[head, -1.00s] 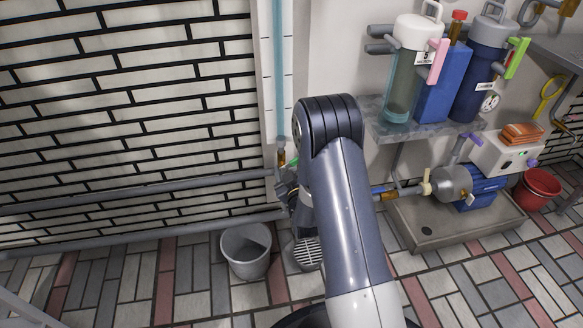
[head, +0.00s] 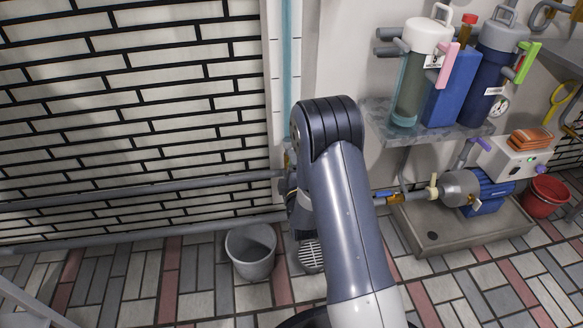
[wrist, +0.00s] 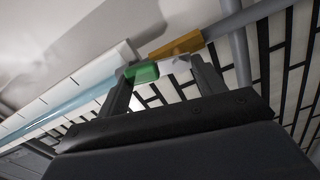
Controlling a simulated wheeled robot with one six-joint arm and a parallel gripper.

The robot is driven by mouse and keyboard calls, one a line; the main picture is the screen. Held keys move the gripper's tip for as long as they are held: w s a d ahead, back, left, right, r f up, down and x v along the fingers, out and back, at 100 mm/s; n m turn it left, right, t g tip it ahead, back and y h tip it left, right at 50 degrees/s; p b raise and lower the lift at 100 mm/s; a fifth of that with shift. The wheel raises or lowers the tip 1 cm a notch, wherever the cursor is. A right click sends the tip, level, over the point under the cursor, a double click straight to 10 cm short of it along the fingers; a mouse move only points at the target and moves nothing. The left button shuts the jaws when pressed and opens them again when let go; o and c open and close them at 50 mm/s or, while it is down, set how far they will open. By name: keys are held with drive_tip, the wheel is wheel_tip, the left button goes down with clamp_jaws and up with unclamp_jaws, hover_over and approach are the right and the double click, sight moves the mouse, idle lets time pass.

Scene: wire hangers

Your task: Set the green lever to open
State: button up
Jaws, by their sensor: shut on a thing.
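The green lever (wrist: 142,73) shows in the wrist view as a short green grip beside a brass valve body (wrist: 177,46) on a grey pipe. My gripper (wrist: 163,70) has one finger to each side of the lever, the left finger against its left end. It is shut on the lever, though a gap seems to show by the right finger. In the head view my arm hides the lever and the fingertips. Another green handle (head: 527,62) is on the dark blue filter at the upper right.
A grey bucket (head: 251,252) stands on the tiles left of my arm. Grey pipes (head: 140,190) run along the brick wall. A shelf with filters (head: 440,137) and a pump (head: 470,188) on a tray are at right, near a red bucket (head: 543,197).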

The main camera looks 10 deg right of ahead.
drive_tip(key=shift+a+f+n, duration=0.1)
drive_tip(key=shift+n, duration=0.3)
drive_tip(key=o, duration=1)
drive_tip(key=s+p, duration=0.2)
drive_tip(key=s, duration=0.9)
drive_tip(key=shift+w, duration=0.1)
drive_tip(key=shift+c, duration=0.6)
